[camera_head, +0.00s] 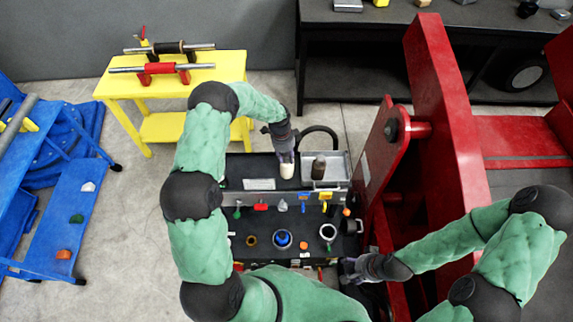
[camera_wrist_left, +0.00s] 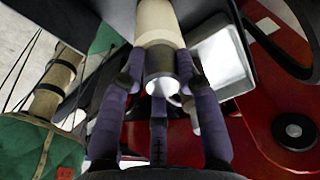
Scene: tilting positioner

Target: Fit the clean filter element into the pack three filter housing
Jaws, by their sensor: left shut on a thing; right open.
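A cream, hollow filter element (camera_head: 287,171) is in my left gripper (camera_head: 285,157), over the dark upper surface of the bench. In the left wrist view the purple fingers close around one end of the cream cylinder (camera_wrist_left: 158,28), and its open end faces the camera. On the lower dark deck stand a brown ring (camera_head: 251,240), a round fitting with a blue centre (camera_head: 282,239) and a pale-rimmed open cup (camera_head: 327,232). I cannot tell which of these is the pack three housing. My right gripper (camera_head: 352,271) is open, low at the deck's right side.
A dark cylinder (camera_head: 319,167) stands in a metal tray (camera_head: 336,167) right of the held element. A large red frame (camera_head: 445,110) rises close on the right. A yellow table (camera_head: 225,67) stands behind left.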

